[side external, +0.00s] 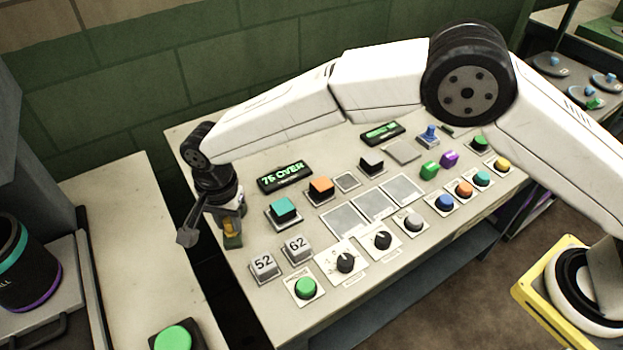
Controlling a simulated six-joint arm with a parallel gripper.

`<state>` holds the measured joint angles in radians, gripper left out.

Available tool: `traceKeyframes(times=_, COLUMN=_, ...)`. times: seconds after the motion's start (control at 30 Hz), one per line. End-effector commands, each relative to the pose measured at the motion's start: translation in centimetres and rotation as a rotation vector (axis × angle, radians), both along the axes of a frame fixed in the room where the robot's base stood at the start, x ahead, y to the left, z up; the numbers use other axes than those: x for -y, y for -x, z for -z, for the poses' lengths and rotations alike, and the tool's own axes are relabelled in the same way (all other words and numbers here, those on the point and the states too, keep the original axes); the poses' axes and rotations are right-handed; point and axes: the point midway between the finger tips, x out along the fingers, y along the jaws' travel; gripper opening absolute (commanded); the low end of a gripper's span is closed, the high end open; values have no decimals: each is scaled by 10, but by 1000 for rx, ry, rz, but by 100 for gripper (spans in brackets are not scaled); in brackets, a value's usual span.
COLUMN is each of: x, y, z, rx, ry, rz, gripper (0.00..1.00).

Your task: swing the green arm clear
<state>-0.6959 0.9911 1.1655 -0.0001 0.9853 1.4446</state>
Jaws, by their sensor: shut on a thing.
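My gripper (229,222) is at the far left end of the light panel table, pointing down near its left edge. It is shut on a small piece with yellow and dull green parts (233,241); the jaws cover much of it. I cannot tell whether this piece is the green arm or how it is joined to the table. No other green arm can be made out.
The panel (262,322) carries a "75 OVER" display (285,177), blocks marked 52 (263,267) and 62 (298,249), a teal block (283,210), an orange block (321,188), knobs and coloured buttons. A dark gap separates it from the left bench (110,215).

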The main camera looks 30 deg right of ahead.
Motion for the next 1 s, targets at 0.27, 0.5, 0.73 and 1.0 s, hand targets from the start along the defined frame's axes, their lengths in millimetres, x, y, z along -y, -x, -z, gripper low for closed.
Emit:
traceKeyframes(times=0.27, x=-4, y=-1, z=0, rx=1, ry=-2, rz=35, gripper=0)
traceKeyframes(times=0.5, x=-5, y=-2, z=-1, rx=3, ry=-4, rz=35, gripper=0)
traceKeyframes(times=0.73, x=-4, y=-2, z=0, rx=2, ry=-4, rz=34, gripper=65)
traceKeyframes(times=1.0, x=-4, y=-2, z=-1, rx=1, ry=-1, rz=33, gripper=65)
